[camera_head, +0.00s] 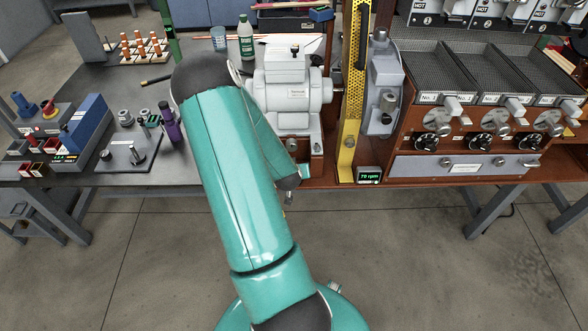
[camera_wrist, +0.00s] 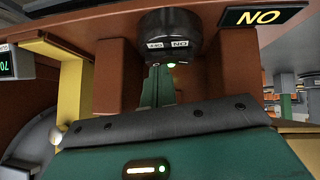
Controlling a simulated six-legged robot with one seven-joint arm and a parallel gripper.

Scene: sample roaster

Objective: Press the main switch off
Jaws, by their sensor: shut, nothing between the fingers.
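In the wrist view, which looks upside down, a dark round switch housing (camera_wrist: 168,32) is fixed to the brown wooden frame. A black plate (camera_wrist: 265,16) with yellow letters, reading "NO" in this view, is beside the switch. In the head view my arm hides the switch and gripper.
A grey motor (camera_head: 295,95) and yellow upright (camera_head: 350,100) stand on the bench, with a green rpm display (camera_head: 369,175) below. Wooden posts (camera_wrist: 115,75) flank my fingers closely. Trays (camera_head: 440,75) and knobs are at right; bottles and small tools at left.

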